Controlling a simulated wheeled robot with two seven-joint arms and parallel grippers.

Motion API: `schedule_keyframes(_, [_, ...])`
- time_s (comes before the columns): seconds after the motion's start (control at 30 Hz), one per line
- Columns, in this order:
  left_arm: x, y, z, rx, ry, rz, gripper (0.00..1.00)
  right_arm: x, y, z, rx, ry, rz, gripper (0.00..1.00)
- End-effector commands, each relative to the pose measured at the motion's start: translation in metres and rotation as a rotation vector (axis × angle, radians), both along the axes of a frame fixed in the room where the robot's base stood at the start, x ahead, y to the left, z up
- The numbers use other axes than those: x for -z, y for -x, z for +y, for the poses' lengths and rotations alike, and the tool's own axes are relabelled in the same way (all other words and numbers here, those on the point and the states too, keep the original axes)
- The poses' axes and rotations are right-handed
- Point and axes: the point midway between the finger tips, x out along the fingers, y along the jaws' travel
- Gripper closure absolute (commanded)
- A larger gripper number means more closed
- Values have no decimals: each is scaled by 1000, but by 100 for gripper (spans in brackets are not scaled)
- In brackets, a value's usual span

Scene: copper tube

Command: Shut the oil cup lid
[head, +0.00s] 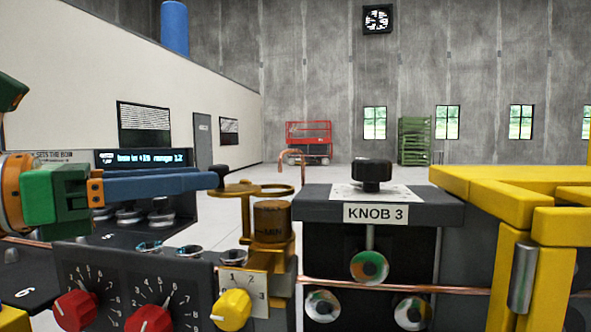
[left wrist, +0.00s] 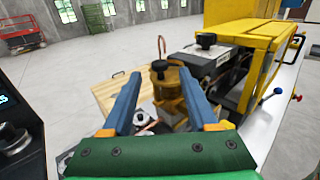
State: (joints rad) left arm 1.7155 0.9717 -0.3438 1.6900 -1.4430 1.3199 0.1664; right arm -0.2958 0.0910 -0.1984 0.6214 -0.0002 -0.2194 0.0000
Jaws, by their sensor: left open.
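The oil cup (head: 272,222) is a brown and brass cylinder on a brass stand, left of the KNOB 3 block in the head view. A flat brass ring is over its top. The brass lid (head: 237,190), with a black knob, appears off to the left of the ring, at about its height. My left gripper (head: 218,178) points right, its blue fingers reaching to the black knob. In the left wrist view the open fingers (left wrist: 162,76) have the knobbed brass part (left wrist: 160,66) between or just beyond their tips. Contact cannot be told. My right gripper is out of view.
The KNOB 3 block (head: 420,212) with a black knob stands right of the cup. A yellow frame (head: 490,185) is farther right. A copper tube (head: 400,288) runs across in front. Red and yellow dials (head: 75,310) are on the panel below.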

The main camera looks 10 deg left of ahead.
Motion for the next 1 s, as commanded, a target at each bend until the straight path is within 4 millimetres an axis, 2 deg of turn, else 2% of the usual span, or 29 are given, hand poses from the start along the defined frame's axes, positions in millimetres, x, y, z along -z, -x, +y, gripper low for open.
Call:
schedule_keyframes(0.17, [-2, -23, -22, 5, -2, 4, 41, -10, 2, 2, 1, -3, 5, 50])
schedule_keyframes(0.33, [-1, -44, -42, 4, -1, 4, 41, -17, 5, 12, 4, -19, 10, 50])
schedule_keyframes(0.63, [1, -50, -47, 1, 0, 1, 41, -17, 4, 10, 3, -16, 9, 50])
schedule_keyframes(0.67, [1, -50, -47, 2, 0, 1, 43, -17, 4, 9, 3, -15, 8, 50])
schedule_keyframes(0.87, [1, -50, -47, 2, 1, 1, 97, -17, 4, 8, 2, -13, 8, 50])
schedule_keyframes(0.9, [1, -50, -47, 2, 1, 1, 100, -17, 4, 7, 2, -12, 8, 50])
schedule_keyframes(1.0, [1, -50, -47, 2, 1, 1, 100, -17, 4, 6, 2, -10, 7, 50])
